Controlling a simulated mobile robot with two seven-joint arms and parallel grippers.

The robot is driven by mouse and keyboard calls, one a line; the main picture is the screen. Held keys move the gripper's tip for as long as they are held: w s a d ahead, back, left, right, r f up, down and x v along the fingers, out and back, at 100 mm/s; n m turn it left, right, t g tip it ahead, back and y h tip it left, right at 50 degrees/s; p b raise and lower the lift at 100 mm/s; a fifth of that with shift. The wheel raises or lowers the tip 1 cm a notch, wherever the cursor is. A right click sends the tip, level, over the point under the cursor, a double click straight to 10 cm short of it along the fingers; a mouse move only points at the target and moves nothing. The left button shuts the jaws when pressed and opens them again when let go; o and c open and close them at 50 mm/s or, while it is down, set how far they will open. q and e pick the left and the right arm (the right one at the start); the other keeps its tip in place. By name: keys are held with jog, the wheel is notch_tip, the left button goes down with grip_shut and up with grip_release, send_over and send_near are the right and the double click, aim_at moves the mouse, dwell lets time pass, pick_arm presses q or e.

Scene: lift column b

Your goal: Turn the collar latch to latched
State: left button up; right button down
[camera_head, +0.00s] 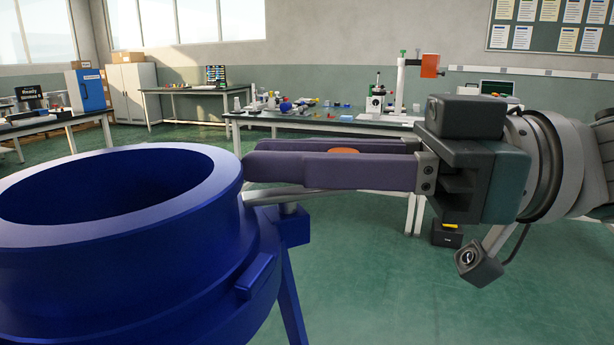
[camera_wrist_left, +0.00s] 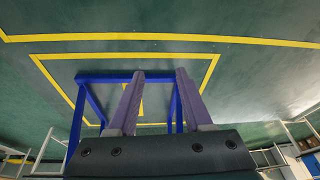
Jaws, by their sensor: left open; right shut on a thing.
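The blue round collar (camera_head: 215,262) fills the lower left of the head view, its open ring upward. A grey metal latch lever (camera_head: 268,196) runs from the collar's right side, by a short upright pin, to beneath my right fingers. An orange knob (camera_head: 344,151) shows between those fingers; its join to the lever is hidden. My right gripper (camera_head: 252,156) comes in from the right, shut on the orange knob, its purple fingertips close beside the collar rim. My left gripper (camera_wrist_left: 160,72) is open and empty in the left wrist view, over a blue frame (camera_wrist_left: 105,77).
A bench (camera_head: 330,119) with small items and lab gear stands behind the right gripper. Another bench (camera_head: 180,88) and a white cabinet (camera_head: 134,90) are farther back. Green floor is open to the right of the collar. Yellow floor lines (camera_wrist_left: 75,37) surround the blue frame.

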pick_arm(q)
jog(key=shift+f+b, duration=0.3)
jog(key=shift+f, duration=0.15)
pick_arm(e)
jog(key=shift+a+n+g, duration=0.15)
jog(key=shift+n+g, duration=0.75)
jog(key=shift+g, duration=0.5)
pick_arm(q)
jog(key=shift+d, duration=0.15)
pick_arm(e)
jog(key=shift+r, duration=0.1)
jog(key=c, duration=0.8)
grip_release()
jog(key=shift+o, duration=0.2)
pick_arm(q)
jog(key=shift+a, duration=0.2)
jog(key=shift+f+b, duration=0.45)
jog(key=shift+d, duration=0.15)
pick_arm(e)
jog(key=d, duration=1)
jog(key=shift+w, duration=0.45)
jog(key=shift+s, duration=0.1)
